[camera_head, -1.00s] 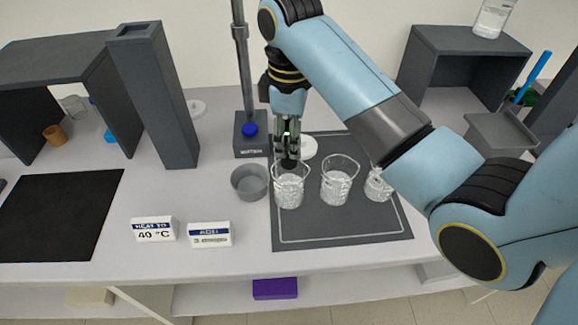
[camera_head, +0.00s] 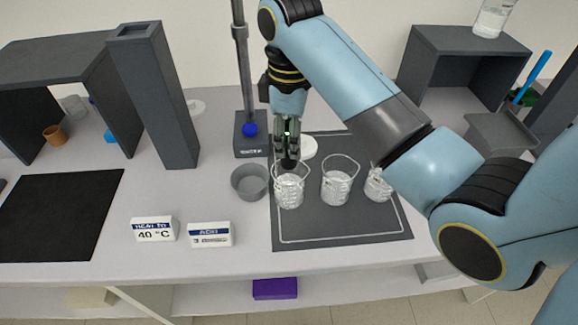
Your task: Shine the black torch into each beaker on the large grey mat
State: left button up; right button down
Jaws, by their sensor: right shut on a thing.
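Three glass beakers stand in a row on the large grey mat (camera_head: 340,228): a left beaker (camera_head: 289,192), a middle beaker (camera_head: 337,187) and a right beaker (camera_head: 377,187). The right one is partly hidden by my right arm. My right gripper (camera_head: 288,152) points down, shut on the black torch (camera_head: 289,163), just behind and above the rim of the left beaker. The torch is small and dark here, and much of it is hidden between the fingers. My left gripper is not in view.
A grey bowl (camera_head: 250,182) sits left of the mat. A stand with a dark base (camera_head: 251,146) and a vertical rod is behind it. White cards (camera_head: 155,229) lie near the front edge, beside a black mat (camera_head: 58,215). A white disc (camera_head: 309,147) lies behind the beakers.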

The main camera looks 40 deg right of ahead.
jog(key=shift+r, duration=0.1)
jog(key=shift+r, duration=1.45)
